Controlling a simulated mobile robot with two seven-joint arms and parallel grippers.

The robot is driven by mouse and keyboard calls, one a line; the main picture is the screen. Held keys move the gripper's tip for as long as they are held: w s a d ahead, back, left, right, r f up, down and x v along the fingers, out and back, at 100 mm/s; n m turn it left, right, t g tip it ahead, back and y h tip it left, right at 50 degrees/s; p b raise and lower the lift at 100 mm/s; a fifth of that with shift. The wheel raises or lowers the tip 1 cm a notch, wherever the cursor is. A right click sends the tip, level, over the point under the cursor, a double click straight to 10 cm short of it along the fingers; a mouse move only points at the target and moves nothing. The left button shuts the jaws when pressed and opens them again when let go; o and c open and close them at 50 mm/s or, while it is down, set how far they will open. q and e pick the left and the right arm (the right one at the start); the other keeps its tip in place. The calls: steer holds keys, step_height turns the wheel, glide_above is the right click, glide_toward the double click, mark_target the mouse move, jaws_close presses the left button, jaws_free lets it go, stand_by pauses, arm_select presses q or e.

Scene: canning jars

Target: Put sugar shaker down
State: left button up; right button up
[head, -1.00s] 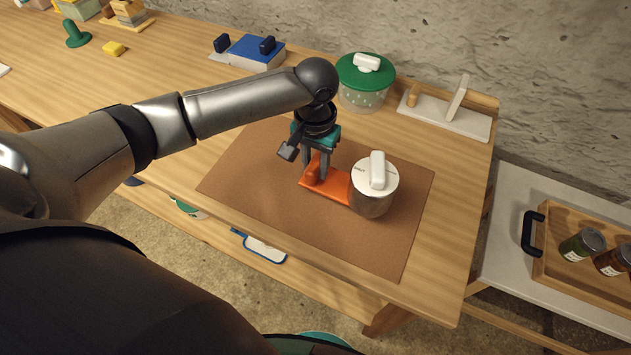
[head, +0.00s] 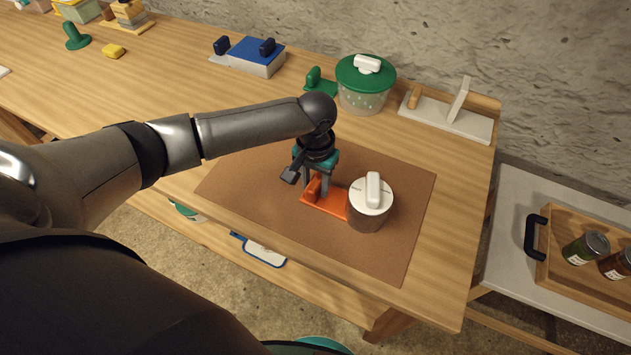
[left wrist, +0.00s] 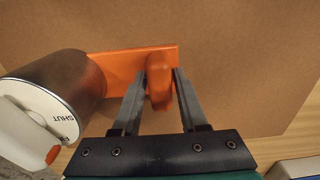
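The sugar shaker (head: 368,214) is a metal cylinder with a white lid and an orange side piece (head: 323,201) ending in an upright knob. It stands upright at the right of the brown mat (head: 262,190) and seems to rest on it, though its underside is hidden. My left gripper (head: 318,190) points down at the orange knob. In the left wrist view the knob (left wrist: 159,83) is between the two fingertips (left wrist: 160,75), which appear to press on it. The shaker lid (left wrist: 38,115) reads "SHUT" there. My right gripper is not visible.
A green-lidded jar (head: 364,85) and a white rack (head: 446,118) stand behind the mat. A blue-topped box (head: 255,55) is further left. The mat is bare left of the shaker. A wooden tray with jars (head: 553,258) lies on the side table.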

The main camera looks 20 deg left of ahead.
arm_select(q)
steer(key=shift+o, duration=1.3)
step_height(320, 180, up, 12)
steer(key=p, duration=0.2)
steer(key=shift+r, duration=0.15)
